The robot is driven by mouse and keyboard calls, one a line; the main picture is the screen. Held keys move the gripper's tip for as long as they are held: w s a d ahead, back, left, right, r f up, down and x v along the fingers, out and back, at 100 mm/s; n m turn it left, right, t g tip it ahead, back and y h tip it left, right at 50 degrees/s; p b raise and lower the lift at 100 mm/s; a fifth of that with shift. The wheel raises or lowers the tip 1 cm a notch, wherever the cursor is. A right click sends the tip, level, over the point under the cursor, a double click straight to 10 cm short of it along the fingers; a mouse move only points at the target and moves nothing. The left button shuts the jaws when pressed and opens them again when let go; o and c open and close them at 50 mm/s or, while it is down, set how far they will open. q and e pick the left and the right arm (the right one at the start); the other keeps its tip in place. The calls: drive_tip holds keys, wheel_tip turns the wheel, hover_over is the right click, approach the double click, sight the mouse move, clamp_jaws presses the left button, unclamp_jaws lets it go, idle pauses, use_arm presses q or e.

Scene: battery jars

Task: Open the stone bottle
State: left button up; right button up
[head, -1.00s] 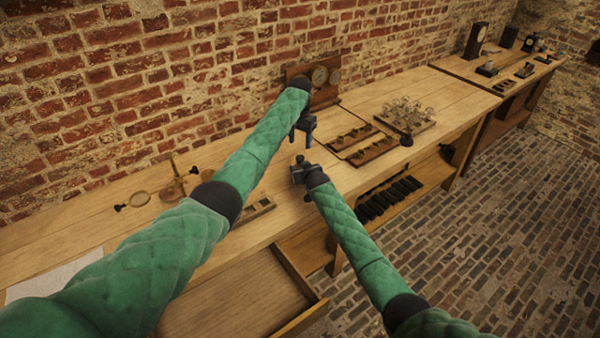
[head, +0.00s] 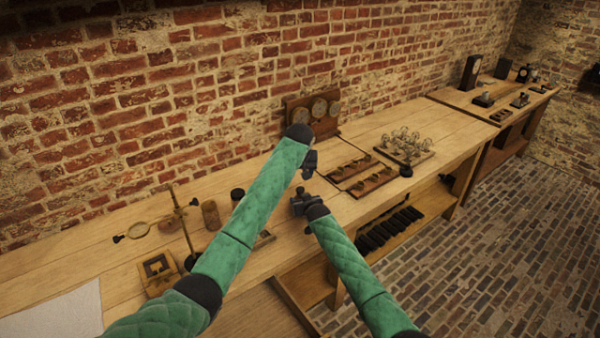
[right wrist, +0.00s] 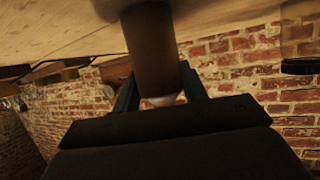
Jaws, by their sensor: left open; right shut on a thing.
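My right gripper (head: 301,201) is low over the front half of the bench. In the right wrist view it is shut on a brown cylinder (right wrist: 151,50), which I take to be the stone bottle. Its pale end shows between the two fingers. I cannot make out the bottle or its stopper in the head view, where the gripper covers it. My left gripper (head: 310,165) is open, just behind and above the right one. I cannot see anything between its fingers.
Behind the left gripper stands a wooden panel with round dials (head: 318,108). To the right are wooden trays (head: 372,183) and a board of glass pieces (head: 408,146). To the left are a brown jar (head: 211,215), a magnifier stand (head: 178,212) and a small wooden frame (head: 158,268).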

sight(300, 188)
use_arm(q)
drive_tip(key=x, duration=1.1)
drive_tip(key=shift+w+f, duration=0.1)
drive_tip(key=shift+f, duration=0.3)
drive_tip(key=c, duration=1.2)
drive_tip(key=shift+r, duration=0.45)
drive_tip(key=shift+r, duration=0.65)
drive_tip(key=shift+r, duration=2)
use_arm(e)
drive_tip(key=o, duration=1.5)
drive_tip(key=shift+c, duration=0.2)
